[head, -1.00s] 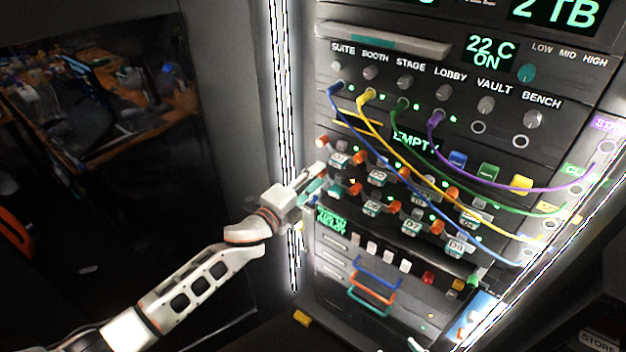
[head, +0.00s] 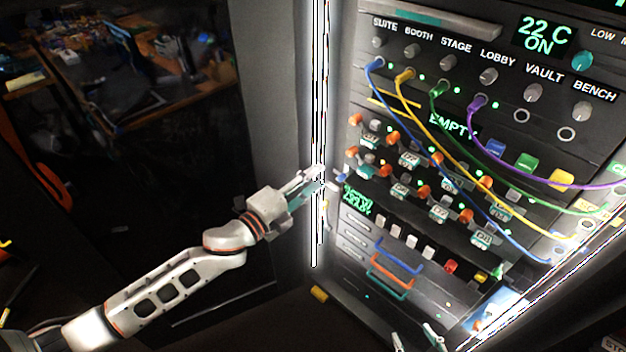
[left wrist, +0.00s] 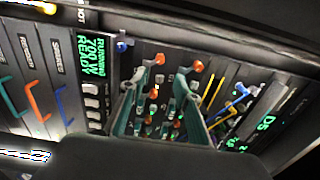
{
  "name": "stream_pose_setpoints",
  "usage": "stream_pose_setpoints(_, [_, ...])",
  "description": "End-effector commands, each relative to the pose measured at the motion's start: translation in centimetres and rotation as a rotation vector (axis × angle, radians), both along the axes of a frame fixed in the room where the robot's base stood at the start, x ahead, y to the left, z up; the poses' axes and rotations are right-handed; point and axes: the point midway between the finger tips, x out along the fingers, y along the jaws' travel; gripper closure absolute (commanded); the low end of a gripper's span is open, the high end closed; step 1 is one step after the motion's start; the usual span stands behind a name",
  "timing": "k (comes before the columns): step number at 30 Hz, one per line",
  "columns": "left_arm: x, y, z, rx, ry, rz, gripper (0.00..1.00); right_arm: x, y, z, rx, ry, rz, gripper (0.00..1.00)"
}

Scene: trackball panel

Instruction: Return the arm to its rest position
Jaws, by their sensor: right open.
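My left arm comes in from the left in the head view. Its gripper (head: 322,180) is in front of the bright vertical light strip at the panel's left edge, left of the rows of orange-tipped switches. In the left wrist view the two teal fingers of the left gripper (left wrist: 162,85) stand apart with nothing held between them; switches of the panel show beyond. Two pale fingertips of my right gripper (head: 415,339) show apart at the bottom edge of the head view; the rest of it is out of frame.
The panel (head: 460,85) carries knobs and blue, yellow, green and purple cables (head: 530,178) bowing out at right. Coloured handles (head: 390,270) stick out low on the panel. A yellow block (head: 319,294) lies at its foot. Dark open space lies left of the light strip.

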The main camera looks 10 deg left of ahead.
Motion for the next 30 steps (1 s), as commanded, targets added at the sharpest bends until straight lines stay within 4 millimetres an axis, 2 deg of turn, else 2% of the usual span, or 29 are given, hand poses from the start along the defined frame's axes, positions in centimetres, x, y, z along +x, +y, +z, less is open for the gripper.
stream_pose_setpoints(12, [0.0,0.0,-0.1,-0.003,0.003,0.001,0.68,0.0,0.0,0.0,0.001,-0.001,0.0,0.53])
stream_pose_setpoints(16, [-0.9,0.1,-1.3,-0.06,0.063,0.02,0.68,0.0,0.1,0.0,0.001,-0.001,0.0,0.53])
stream_pose_setpoints(20, [-3.2,1.1,-4.6,-0.214,0.223,0.085,0.68,0.0,0.1,0.0,0.001,-0.002,0.0,0.53])
stream_pose_setpoints(23, [-5.9,2.5,-8.0,-0.372,0.386,0.165,0.68,0.0,0.1,0.0,0.002,-0.001,-0.001,0.53])
stream_pose_setpoints(26, [-8.9,4.3,-11.5,-0.531,0.543,0.26,0.68,0.0,0.1,0.0,0.001,-0.002,0.0,0.53])
stream_pose_setpoints(30, [-14.0,7.1,-16.5,-0.74,0.75,0.414,0.68,0.0,0.1,0.0,0.001,-0.001,0.0,0.53])
